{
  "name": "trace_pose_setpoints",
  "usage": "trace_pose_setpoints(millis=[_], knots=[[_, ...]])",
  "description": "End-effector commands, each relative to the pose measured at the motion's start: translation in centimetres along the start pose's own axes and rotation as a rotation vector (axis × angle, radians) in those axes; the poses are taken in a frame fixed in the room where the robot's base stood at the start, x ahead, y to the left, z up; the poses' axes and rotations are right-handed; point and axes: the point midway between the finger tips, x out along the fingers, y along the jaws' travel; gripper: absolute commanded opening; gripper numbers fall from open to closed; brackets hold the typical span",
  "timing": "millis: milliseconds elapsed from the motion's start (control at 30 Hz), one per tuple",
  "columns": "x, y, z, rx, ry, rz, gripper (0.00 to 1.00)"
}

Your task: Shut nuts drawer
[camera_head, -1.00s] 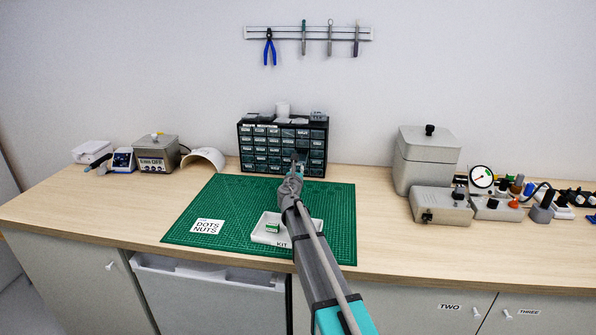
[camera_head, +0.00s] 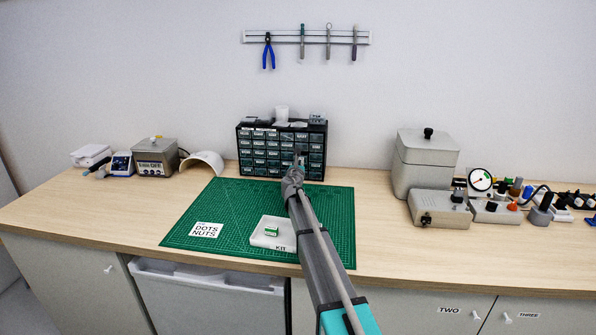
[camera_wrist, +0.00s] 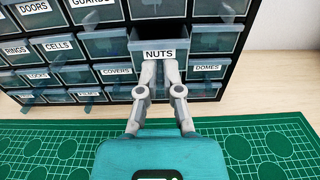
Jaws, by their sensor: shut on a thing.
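The nuts drawer (camera_wrist: 158,46), labelled NUTS, is one small drawer of the dark cabinet (camera_head: 240,150) at the back of the bench. In the wrist view it stands out a little from its neighbours, and part of its inside shows above the label. My gripper (camera_wrist: 160,68) has its two fingers shut on the front of the nuts drawer, just under the label, where its pull would be; the fingers hide the pull. In the head view my gripper (camera_head: 299,161) reaches the cabinet's lower right part, and the drawer is too small there to read.
Drawers labelled COVERS (camera_wrist: 117,72) and DOMES (camera_wrist: 207,68) flank it lower down. A green mat (camera_head: 335,215) lies in front of the cabinet, with a white KIT tray (camera_head: 262,240) and a card (camera_head: 206,230). Small things stand on the cabinet top.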

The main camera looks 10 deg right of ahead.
Motion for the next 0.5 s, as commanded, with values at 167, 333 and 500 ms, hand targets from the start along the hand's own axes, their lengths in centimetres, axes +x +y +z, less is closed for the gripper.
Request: trace_pose_setpoints(millis=[167,333,500], knots=[[2.8,0.0,0.0,0.0,0.0,-0.001,0.0],[3.1,-0.1,0.0,0.0,0.0,0.0,0.0],[3.1,-0.1,0.0,0.0,0.0,0.0,0.0]])
